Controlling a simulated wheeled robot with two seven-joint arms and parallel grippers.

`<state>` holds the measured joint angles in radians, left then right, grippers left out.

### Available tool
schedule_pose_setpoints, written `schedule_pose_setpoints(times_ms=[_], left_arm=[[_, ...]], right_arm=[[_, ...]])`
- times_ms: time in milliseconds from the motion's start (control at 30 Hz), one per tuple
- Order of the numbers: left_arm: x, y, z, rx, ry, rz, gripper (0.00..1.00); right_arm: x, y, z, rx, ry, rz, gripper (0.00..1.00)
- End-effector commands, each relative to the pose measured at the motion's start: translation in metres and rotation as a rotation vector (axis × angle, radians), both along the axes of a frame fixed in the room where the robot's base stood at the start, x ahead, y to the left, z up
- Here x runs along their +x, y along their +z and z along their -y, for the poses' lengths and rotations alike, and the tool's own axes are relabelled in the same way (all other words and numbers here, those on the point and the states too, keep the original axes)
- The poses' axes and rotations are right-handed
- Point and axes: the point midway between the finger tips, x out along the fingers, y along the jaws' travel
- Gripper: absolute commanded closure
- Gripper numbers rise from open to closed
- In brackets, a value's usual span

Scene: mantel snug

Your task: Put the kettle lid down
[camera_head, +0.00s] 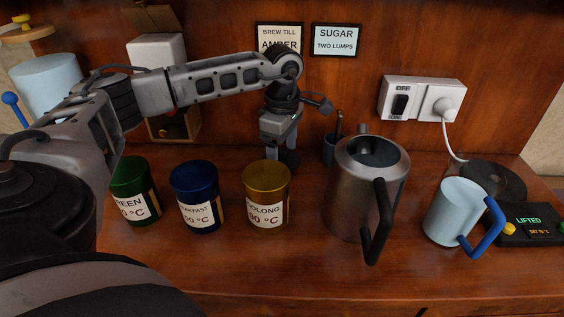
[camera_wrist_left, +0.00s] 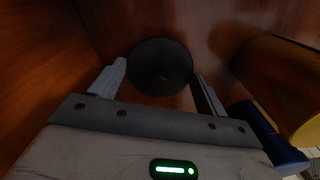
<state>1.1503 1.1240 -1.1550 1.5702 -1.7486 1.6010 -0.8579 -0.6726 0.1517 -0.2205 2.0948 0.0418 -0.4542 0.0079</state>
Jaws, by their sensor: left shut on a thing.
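My left gripper (camera_head: 285,152) points down at the back of the counter, behind the yellow oolong canister. In the left wrist view its two fingers (camera_wrist_left: 160,82) are shut on the kettle lid (camera_wrist_left: 160,62), a dark round disc. The lid is mostly hidden in the head view, and I cannot tell whether it touches the counter. The metal kettle (camera_head: 345,200) stands upright to the right of the gripper, open at the top, its black handle toward me. My right gripper is not in view.
Green (camera_head: 132,180), blue (camera_head: 195,185) and yellow (camera_head: 267,185) canisters stand in a row in front of the gripper. A small dark cup (camera_head: 328,150) stands behind the kettle. A pale blue mug (camera_head: 452,212) and a display reading LIFTED (camera_head: 527,222) are at right.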

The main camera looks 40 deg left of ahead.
Motion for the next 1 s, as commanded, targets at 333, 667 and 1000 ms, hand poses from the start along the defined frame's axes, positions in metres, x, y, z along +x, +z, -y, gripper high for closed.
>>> schedule_pose_setpoints(times_ms=[333, 667, 1000], left_arm=[[0.0, -0.023, 0.001, 0.0, -0.001, -0.001, 0.47], [0.0, -0.025, 0.001, 0.001, -0.001, -0.001, 0.03], [0.001, -0.011, 0.001, -0.001, -0.001, 0.003, 0.03]], right_arm=[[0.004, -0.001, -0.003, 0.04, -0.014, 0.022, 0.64], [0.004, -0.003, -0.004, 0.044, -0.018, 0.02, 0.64], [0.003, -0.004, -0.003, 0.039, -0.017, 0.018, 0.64]])
